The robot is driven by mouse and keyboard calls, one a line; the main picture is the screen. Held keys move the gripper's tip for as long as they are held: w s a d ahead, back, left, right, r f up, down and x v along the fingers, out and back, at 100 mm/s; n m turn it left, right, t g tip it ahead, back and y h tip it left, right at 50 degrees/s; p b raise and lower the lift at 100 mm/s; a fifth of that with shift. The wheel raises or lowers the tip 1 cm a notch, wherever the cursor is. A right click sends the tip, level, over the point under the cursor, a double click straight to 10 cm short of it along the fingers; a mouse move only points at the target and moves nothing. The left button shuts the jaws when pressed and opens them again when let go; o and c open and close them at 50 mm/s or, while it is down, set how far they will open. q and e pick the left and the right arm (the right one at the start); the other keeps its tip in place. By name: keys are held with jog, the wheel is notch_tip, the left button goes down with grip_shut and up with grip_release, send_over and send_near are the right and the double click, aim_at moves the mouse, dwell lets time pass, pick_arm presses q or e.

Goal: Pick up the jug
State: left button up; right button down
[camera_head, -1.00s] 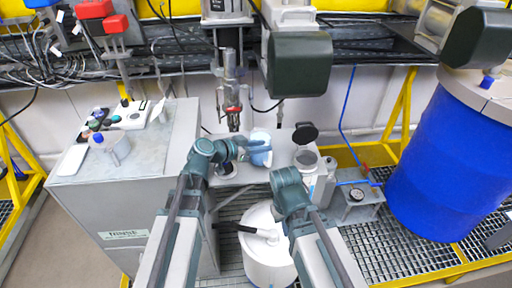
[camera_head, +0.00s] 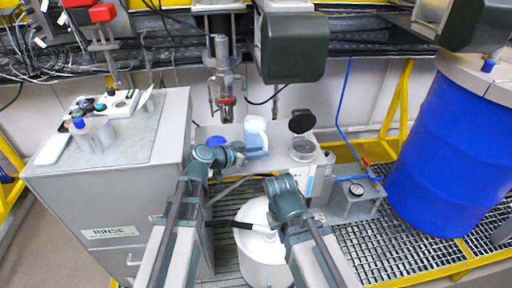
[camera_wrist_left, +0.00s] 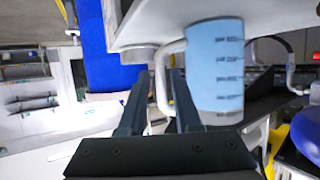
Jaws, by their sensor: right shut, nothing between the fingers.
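The jug (camera_head: 256,136) is light blue with a pale rim and stands on the grey bench behind my left gripper. In the left wrist view the jug (camera_wrist_left: 216,66) shows dark measuring marks and a pale loop handle (camera_wrist_left: 163,80). My left gripper (camera_head: 241,153) is at the jug's handle side. In the left wrist view its two dark fingers (camera_wrist_left: 160,88) are apart, with the handle between them; I cannot tell whether they touch it. My right gripper (camera_head: 277,205) is lower, over the white bucket, and empty; its fingertips are mostly hidden.
A white bucket (camera_head: 262,262) with a black-handled tool stands in front of the bench. A grey open-lidded container (camera_head: 304,151) is right of the jug. A grey cabinet (camera_head: 100,200) stands left, a blue drum (camera_head: 440,150) right. A mixer head (camera_head: 224,75) hangs above.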

pick_arm(q)
jog(key=shift+w+d+f, duration=0.15)
jog(key=shift+w+d, duration=0.25)
jog(key=shift+b+x, duration=0.95)
jog(key=shift+x, duration=1.55)
jog(key=shift+s, duration=0.1)
jog(key=shift+c, duration=0.2)
grip_shut()
